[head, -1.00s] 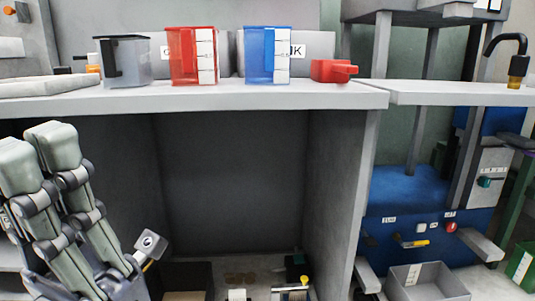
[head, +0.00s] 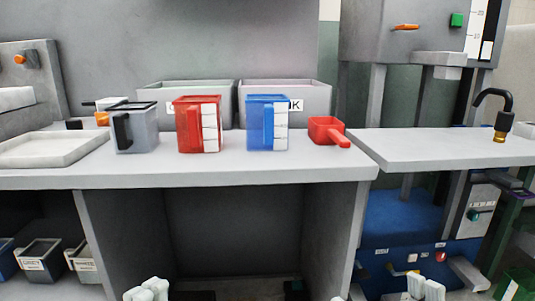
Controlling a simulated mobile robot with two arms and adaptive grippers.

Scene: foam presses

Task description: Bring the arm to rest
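My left gripper (head: 147,290) shows only as pale fingertips at the bottom edge of the head view, left of the middle. The tips are close together, and the rest of the gripper is below the picture. I cannot tell how far it is open. Similar pale tips at the bottom right appear to be my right gripper (head: 425,289); its opening also cannot be told. Both sets of tips show in front of and below the bench top (head: 230,174). I see nothing held between the visible tips.
On the bench stand a grey jug (head: 138,132), a red jug (head: 190,125), a blue jug (head: 260,125), a red scoop (head: 327,130) and a white tray (head: 45,150). Labelled bins (head: 42,260) sit below left.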

